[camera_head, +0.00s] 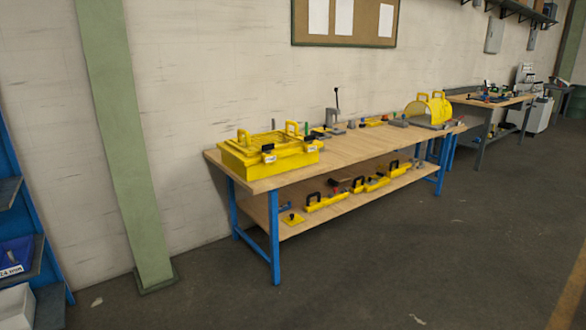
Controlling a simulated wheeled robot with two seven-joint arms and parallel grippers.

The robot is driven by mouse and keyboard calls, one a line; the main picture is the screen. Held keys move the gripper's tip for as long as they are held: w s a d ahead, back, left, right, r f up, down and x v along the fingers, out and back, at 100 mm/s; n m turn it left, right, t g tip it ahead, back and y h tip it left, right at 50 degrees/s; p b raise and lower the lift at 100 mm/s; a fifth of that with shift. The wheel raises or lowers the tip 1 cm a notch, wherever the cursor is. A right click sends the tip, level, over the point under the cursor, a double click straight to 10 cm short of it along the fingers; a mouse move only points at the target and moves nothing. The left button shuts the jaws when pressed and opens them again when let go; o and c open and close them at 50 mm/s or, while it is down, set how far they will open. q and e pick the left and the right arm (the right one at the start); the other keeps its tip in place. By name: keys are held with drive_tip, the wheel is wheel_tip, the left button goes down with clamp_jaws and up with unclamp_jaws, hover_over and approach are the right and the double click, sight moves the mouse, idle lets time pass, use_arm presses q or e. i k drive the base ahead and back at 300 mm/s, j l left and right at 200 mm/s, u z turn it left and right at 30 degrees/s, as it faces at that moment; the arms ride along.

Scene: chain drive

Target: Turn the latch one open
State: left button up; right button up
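A yellow box-like housing (268,157) sits on the near left end of the wooden workbench (350,152). Two yellow handles stand up from its top. Two small black latch-like parts with pale labels show on its front side, a left one (267,148) and a right one (308,140). Which of them is latch one cannot be read, and whether they are open or closed is too small to tell. Neither of my grippers is in view.
Yellow parts with black handles (369,184) lie on the bench's lower shelf. Small tools and a yellow arched guard (430,108) stand farther along the top. A green column (122,140) and blue rack (22,240) are at left. The floor (400,260) before the bench is clear.

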sight(266, 148)
drive_tip(key=i+z, duration=0.15)
drive_tip(key=i, duration=0.85)
drive_tip(key=i+j+z, duration=0.75)
drive_tip(key=i, duration=0.05)
